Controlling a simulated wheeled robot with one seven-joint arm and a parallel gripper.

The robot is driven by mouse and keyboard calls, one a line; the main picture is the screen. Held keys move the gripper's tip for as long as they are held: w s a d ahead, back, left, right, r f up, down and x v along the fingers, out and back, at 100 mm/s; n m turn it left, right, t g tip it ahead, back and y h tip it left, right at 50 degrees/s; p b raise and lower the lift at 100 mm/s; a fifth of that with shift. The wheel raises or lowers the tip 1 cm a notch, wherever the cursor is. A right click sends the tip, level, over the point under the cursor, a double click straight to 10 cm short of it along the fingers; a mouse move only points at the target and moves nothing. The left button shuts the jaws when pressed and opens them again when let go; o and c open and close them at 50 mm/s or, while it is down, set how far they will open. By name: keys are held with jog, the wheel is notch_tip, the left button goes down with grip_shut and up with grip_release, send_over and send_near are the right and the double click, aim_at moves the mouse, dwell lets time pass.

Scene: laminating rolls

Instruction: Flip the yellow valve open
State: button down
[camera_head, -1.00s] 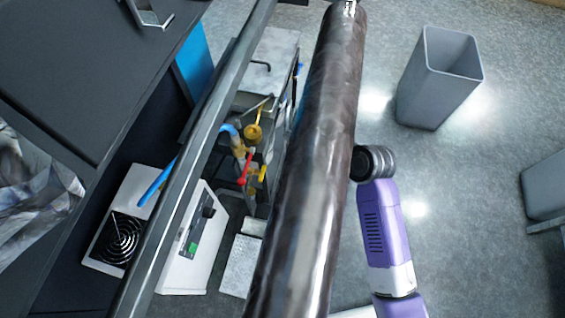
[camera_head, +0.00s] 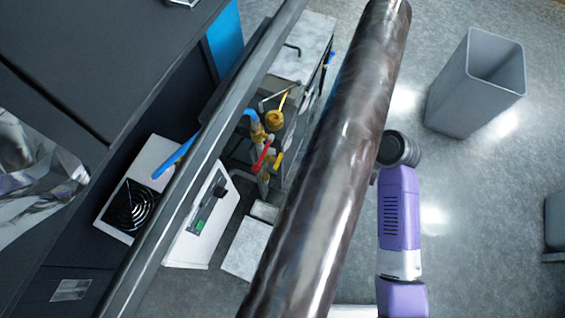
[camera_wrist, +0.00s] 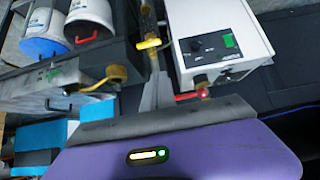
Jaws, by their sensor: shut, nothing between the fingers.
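The yellow valve handle (camera_wrist: 148,43) shows near the top middle of the wrist view, on a brass pipe fitting left of a white box. In the head view, a small yellow handle (camera_head: 278,160) sits beside a red handle (camera_head: 261,155) on the same pipework. My gripper (camera_wrist: 157,78) is shut and empty in the wrist view. Its grey fingers point up toward the yellow handle, with the tips a little below it in the picture. I cannot tell whether they touch. The head view hides my gripper behind the large roll.
A red handle (camera_wrist: 190,96) lies right of my fingers, under the white box (camera_wrist: 220,40). A round yellow knob (camera_wrist: 115,73) is to the left, near buckets (camera_wrist: 45,35). A long shiny roll (camera_head: 335,150) crosses the head view. Open floor and a grey bin (camera_head: 475,85) are right.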

jog(key=b, duration=0.1)
send_over(274, 160)
jog(key=s+d, duration=0.3)
notch_tip(274, 160, down, 7)
jog(key=shift+w+a+f+b, duration=0.15)
jog(key=shift+f+b, duration=0.35)
jog(key=shift+f, duration=1.3)
jog(key=shift+a+f+b, duration=0.1)
jog(key=shift+f+b, duration=0.1)
jog(key=shift+b, duration=0.3)
